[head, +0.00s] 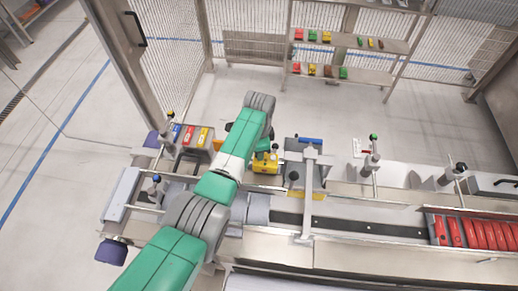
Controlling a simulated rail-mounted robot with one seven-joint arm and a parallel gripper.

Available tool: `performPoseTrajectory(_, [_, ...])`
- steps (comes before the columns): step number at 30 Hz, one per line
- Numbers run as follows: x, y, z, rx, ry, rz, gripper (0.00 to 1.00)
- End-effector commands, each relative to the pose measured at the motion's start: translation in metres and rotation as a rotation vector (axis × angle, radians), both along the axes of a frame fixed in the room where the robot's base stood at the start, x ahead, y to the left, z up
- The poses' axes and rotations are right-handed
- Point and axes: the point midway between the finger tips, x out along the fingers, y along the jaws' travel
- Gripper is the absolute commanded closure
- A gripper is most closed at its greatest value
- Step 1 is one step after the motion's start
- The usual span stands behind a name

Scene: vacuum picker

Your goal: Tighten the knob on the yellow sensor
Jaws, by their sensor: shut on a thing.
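The yellow sensor (264,167) is a small yellow block on the machine, just right of my green arm. My gripper (273,151) is at the top of the yellow sensor, small and partly hidden by my wrist. It is shut on what appears to be the sensor's knob. The knob is too small and too covered to make out, and I cannot tell how far it is turned.
Left of my arm is a grey box with blue, red and yellow blocks (189,134). Right of the sensor stand a grey post (309,190) and a blue cylinder (311,140). Red parts (485,234) fill a channel at right. A shelf (345,76) stands behind.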

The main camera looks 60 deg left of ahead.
Motion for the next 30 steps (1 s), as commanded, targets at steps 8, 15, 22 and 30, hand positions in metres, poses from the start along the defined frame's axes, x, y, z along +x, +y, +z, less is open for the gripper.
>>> performPoseTrajectory(8, [0.0000, 0.0000, 0.0000, 0.000, -0.001, -0.249, 0.95])
performPoseTrajectory(15, [-0.0001, 0.0000, 0.0000, 0.000, 0.000, -0.421, 0.95])
performPoseTrajectory(22, [-0.0002, 0.0001, 0.0001, 0.000, 0.000, -0.530, 0.95])
performPoseTrajectory(30, [-0.0002, 0.0001, 0.0002, 0.000, 0.000, -0.585, 0.95])
